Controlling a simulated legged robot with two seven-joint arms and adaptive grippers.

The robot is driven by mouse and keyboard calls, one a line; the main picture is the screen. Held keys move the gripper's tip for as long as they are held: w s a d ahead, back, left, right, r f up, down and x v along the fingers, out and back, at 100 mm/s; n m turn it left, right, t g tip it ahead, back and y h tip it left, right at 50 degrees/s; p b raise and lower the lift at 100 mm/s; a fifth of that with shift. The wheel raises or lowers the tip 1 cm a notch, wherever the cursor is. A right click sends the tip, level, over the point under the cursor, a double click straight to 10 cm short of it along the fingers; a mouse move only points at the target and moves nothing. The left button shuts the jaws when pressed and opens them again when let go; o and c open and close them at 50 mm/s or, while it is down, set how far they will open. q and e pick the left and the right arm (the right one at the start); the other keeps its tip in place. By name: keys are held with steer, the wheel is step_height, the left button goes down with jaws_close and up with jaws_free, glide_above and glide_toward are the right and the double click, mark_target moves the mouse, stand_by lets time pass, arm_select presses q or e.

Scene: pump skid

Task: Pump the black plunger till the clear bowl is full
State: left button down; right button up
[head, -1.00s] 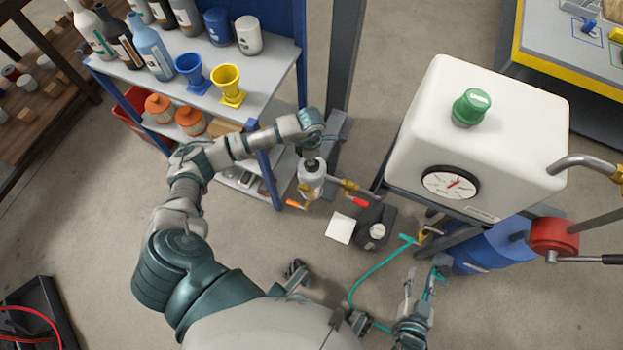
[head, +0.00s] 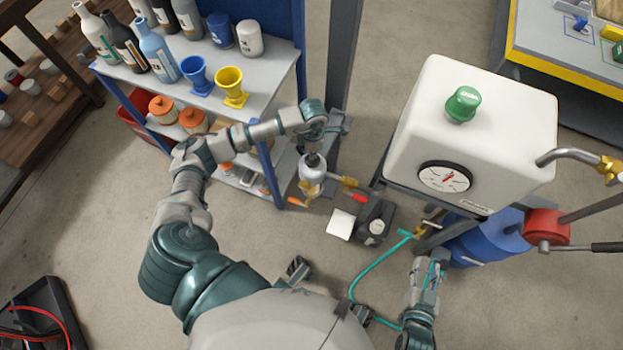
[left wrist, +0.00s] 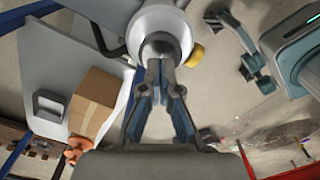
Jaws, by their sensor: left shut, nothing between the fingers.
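A pale round filter unit (head: 312,174) is mounted by the post, beside the shelf. My left gripper (head: 313,160) is right above it, pointing down. In the left wrist view the shut fingertips (left wrist: 159,68) are over the front of the unit's pale round top (left wrist: 160,22), with nothing visible between them. Whether they touch it, I cannot tell. The clear bowl's fill level is hidden by the unit's top. My right gripper (head: 429,265) is low near the teal hose, its finger opening unclear.
A shelf (head: 265,92) with bottles and funnels stands left of the unit. A brass valve with a red handle (head: 358,198) sticks out to its right. A white tank with a gauge (head: 444,176) stands further right. A teal hose (head: 372,272) crosses the floor.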

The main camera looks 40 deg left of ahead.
steer(key=shift+d+f, duration=0.1)
stand_by(0.3)
arm_select(q)
steer(key=shift+a+r+p, duration=0.1)
steer(key=shift+r+p, duration=0.2)
step_height(320, 180, up, 5)
steer(key=p, duration=0.3)
steer(key=shift+r, duration=0.15)
arm_select(e)
steer(key=shift+t, duration=0.3)
steer(key=r, duration=0.5)
steer(key=shift+w+r, duration=0.25)
